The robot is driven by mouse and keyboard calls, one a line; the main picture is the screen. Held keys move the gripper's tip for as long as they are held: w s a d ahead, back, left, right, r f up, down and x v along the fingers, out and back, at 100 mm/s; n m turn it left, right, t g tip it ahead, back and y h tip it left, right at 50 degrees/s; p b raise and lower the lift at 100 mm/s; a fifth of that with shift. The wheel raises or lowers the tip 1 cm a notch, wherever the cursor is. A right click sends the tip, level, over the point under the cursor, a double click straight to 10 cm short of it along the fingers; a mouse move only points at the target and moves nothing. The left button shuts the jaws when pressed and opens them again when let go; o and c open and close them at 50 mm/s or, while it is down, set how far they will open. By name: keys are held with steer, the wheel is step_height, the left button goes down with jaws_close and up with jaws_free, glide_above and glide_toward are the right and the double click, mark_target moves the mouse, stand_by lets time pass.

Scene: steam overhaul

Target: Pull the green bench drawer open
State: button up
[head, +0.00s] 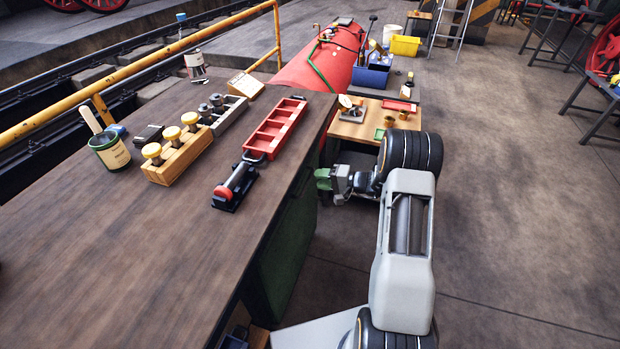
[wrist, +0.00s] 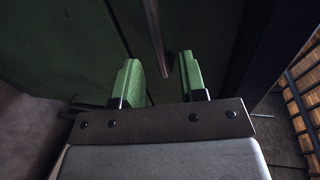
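The green bench drawer's front is a dark green panel in the wrist view (wrist: 60,50); I cannot make out clearly where its edges run. A thin grey bar (wrist: 154,32), which looks like a handle, stands ahead of my gripper (wrist: 160,80). The bar's near end lines up with the gap between my green fingers; I cannot tell whether it is between them in depth. The fingers are apart and nothing is clasped. In the head view my gripper (head: 323,180) is beside the bench's right side, below the top edge. The bench's green side (head: 285,250) is partly visible there.
The wooden bench top (head: 120,240) holds a red tray (head: 275,127), a small black-and-red tool (head: 235,187), a wooden block with brass knobs (head: 178,155) and a pot (head: 110,150). A low wooden table (head: 365,131) stands beyond my gripper.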

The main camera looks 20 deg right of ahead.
mark_target(310, 177)
steer(key=shift+x, duration=2.3)
jaws_close()
